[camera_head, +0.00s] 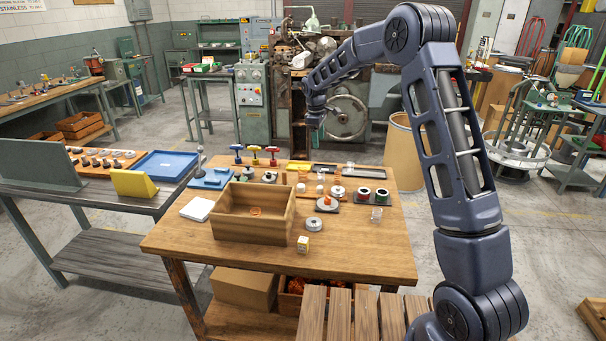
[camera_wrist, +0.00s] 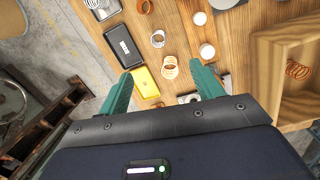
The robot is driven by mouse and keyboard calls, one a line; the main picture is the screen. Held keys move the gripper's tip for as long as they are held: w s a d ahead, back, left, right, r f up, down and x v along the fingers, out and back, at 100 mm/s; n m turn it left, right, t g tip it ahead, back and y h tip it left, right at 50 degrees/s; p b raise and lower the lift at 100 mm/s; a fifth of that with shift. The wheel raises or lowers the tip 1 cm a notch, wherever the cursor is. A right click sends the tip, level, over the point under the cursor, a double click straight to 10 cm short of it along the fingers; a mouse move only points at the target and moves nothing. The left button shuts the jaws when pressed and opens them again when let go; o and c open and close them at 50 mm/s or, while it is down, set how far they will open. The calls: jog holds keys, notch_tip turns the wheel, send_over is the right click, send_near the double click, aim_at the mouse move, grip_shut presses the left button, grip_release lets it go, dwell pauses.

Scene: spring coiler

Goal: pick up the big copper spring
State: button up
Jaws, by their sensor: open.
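My gripper (camera_wrist: 161,70) is open and empty, its two green fingers pointing at the table. A pale, pinkish-silver coil (camera_wrist: 169,67) shows between the fingertips, apparently below them. A copper-coloured ring-like coil (camera_wrist: 158,38) lies beyond it, and another copper coil (camera_wrist: 145,7) is at the top edge. An orange copper spring (camera_wrist: 298,70) lies inside the wooden box, right of the fingers; it also shows in the head view (camera_head: 256,211). I cannot tell for certain which coil is the big copper spring. In the head view my gripper (camera_head: 316,112) hangs beyond the table's back edge.
The open wooden box (camera_head: 252,229) has raised walls.

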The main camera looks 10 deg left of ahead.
jog(key=n, duration=0.2)
send_over(303, 169)
jog(key=f, duration=0.7)
jog(key=shift+w+a+f, duration=0.1)
jog(key=shift+a+f, duration=0.2)
jog(key=f, duration=0.5)
jog(key=shift+d+f, duration=0.3)
jog(key=shift+f, duration=0.1)
jog(key=shift+s+d+f, duration=0.1)
jog(key=shift+s+f, duration=0.05)
jog(key=shift+f, duration=1.15)
jog(key=shift+s+f, duration=0.1)
jog(key=shift+f, duration=1.15)
jog(key=c, duration=1)
jog(key=shift+c, duration=0.2)
jog(key=shift+r, duration=0.15)
